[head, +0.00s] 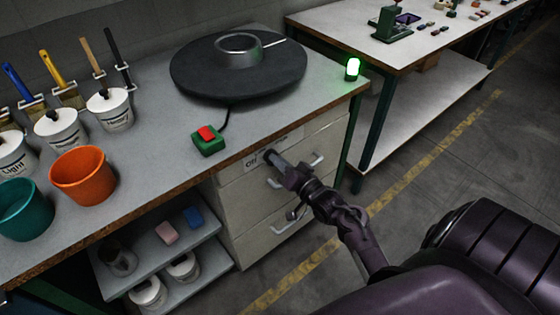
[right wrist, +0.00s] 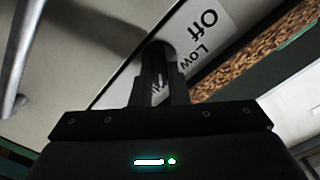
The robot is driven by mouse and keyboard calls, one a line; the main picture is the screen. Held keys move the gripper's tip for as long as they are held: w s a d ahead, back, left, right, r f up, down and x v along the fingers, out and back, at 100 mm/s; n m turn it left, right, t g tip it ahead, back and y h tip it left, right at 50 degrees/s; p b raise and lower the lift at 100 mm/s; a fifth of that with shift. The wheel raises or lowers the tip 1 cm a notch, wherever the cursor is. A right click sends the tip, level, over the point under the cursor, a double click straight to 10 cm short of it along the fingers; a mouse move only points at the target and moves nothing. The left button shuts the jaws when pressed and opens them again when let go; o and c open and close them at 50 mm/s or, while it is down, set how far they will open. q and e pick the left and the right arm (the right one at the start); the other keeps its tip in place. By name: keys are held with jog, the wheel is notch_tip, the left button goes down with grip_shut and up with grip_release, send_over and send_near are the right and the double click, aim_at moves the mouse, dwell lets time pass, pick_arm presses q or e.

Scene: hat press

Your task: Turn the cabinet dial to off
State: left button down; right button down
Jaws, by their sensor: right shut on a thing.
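The cabinet (head: 270,215) stands under the workbench, with a label reading "Off" (head: 252,163) on its upper front. In the right wrist view the label (right wrist: 207,30) reads "Off" and "Low". The dark round dial (right wrist: 160,48) sits beside this label, partly hidden by my fingers. My right gripper (head: 277,162) is at the dial, and its fingers (right wrist: 160,75) are closed around it. Which mark the dial points to cannot be seen. A green lamp (head: 352,68) glows on the bench corner. My left gripper is not in view.
A black round turntable (head: 238,72) with a metal ring and a green box with a red button (head: 208,140) are on the bench. Drawer handles (head: 293,222) stick out below my gripper. Pots and an orange bucket (head: 82,176) stand at left.

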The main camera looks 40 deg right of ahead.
jog(key=n+p, duration=0.1)
jog(key=n, duration=0.6)
jog(key=n+p, duration=0.1)
jog(key=n, duration=0.7)
jog(key=a+n+p, duration=0.1)
jog(key=n+p, duration=0.1)
jog(key=n, duration=0.6)
jog(key=shift+f, duration=0.15)
jog(key=shift+n, duration=0.4)
jog(key=c, duration=1.4)
grip_release()
jog(key=shift+s, duration=0.1)
jog(key=s, duration=0.7)
jog(key=shift+s+d, duration=0.3)
jog(key=shift+s, duration=0.05)
